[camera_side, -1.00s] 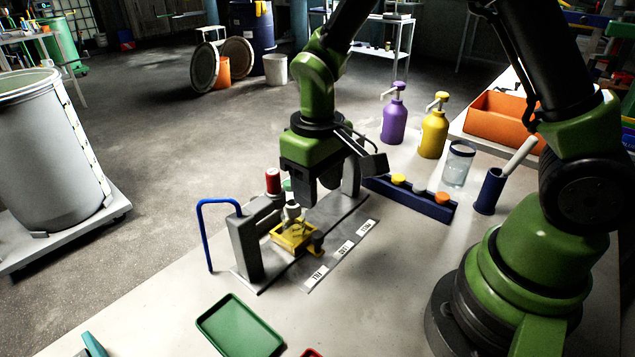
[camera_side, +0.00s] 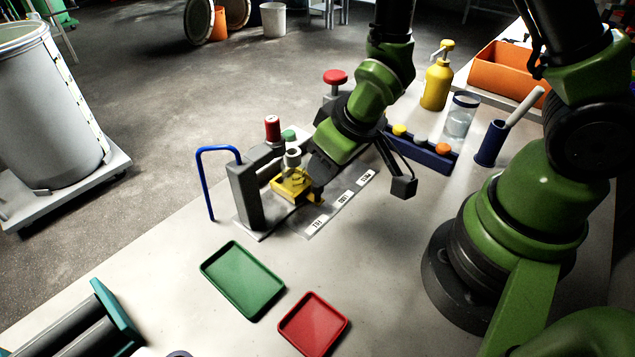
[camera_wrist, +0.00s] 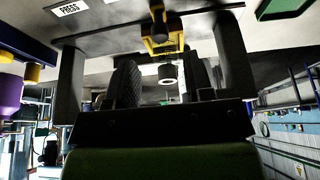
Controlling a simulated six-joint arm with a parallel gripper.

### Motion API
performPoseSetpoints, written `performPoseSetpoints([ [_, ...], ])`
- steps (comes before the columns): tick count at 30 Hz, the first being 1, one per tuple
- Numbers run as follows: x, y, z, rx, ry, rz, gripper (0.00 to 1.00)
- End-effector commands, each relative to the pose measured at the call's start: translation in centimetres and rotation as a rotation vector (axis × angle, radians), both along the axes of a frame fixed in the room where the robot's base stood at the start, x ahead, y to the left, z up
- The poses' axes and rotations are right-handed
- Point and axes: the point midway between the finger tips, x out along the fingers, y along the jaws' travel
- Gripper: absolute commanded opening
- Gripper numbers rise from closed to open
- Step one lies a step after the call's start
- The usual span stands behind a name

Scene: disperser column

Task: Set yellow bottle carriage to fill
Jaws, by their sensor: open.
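The yellow bottle carriage (camera_side: 291,186) sits on the station's rail, under a pale nozzle (camera_side: 293,157) and beside the grey post (camera_side: 246,197). A label strip along the rail has its FILL label (camera_side: 317,225) at the near end. I cannot tell exactly which label the carriage lines up with. My gripper (camera_side: 317,184) is tilted low beside the carriage's right side, near its yellow tab (camera_side: 315,198). In the wrist view, the fingers (camera_wrist: 163,82) are open, with the yellow carriage part (camera_wrist: 162,36) beyond them. Contact cannot be told.
A red-topped press (camera_side: 335,77) stands behind my wrist. A blue cap rack (camera_side: 430,158) is to its right. A blue hooked tube (camera_side: 204,180) stands left of the post. Green (camera_side: 243,279) and red (camera_side: 313,325) trays lie in front, with bare table around them.

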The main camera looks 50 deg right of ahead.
Motion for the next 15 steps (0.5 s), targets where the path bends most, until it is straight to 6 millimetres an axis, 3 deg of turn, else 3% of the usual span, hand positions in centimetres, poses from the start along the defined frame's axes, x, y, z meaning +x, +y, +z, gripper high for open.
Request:
performPoseSetpoints([
  [9, 1.8, 0.0, -4.7, 0.000, 0.005, -0.001, 0.48],
  [15, 2.6, 0.0, -6.4, 0.001, 0.003, -0.001, 0.48],
])
